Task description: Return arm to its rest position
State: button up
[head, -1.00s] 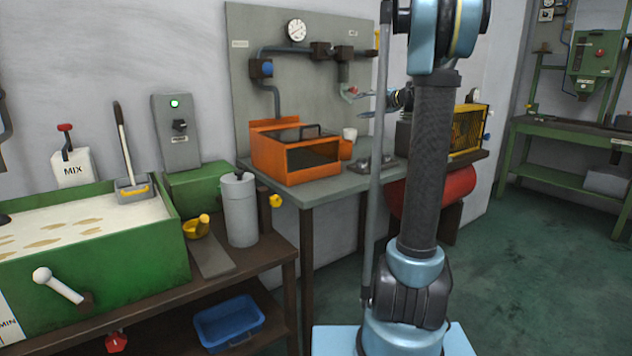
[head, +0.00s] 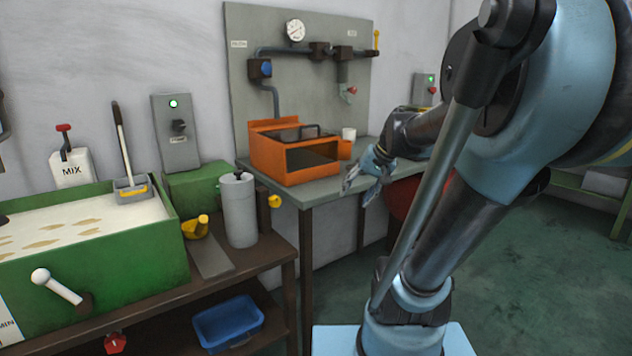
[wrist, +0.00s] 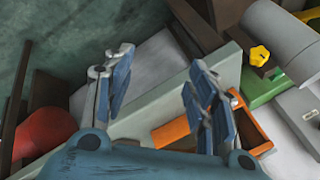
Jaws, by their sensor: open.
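My gripper (head: 366,184) hangs in front of the right front edge of the grey table, to the right of the orange box, in the head view. It is open and empty. In the wrist view the two blue fingers of my gripper (wrist: 155,90) stand apart with nothing between them but the background. My arm is bent and fills the right side of the head view, hiding much of what lies behind it.
The grey table (head: 320,192) carries an orange box (head: 272,160) and a white cup (head: 349,134). A green trough (head: 120,250), a grey canister (head: 239,212) and a blue bin (head: 228,322) are at the left. Green floor (head: 540,290) is open at the right.

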jog(key=s+d+f+n+g+h, duration=0.1)
jog(key=s+d+f+h, duration=0.1)
jog(key=s+f, duration=0.4)
jog(key=s+d+f+g+h, duration=0.1)
jog(key=s+d+f+h, duration=0.1)
jog(key=s+d+f, duration=0.2)
jog(key=s+f, duration=0.3)
jog(key=s, duration=0.2)
jog(key=shift+s+d+n+h, duration=0.3)
jog(key=shift+s+d+n, duration=0.05)
jog(key=shift+s+n, duration=0.05)
jog(key=shift+w+f, duration=0.2)
jog(key=shift+w, duration=0.25)
jog(key=shift+c, duration=0.6)
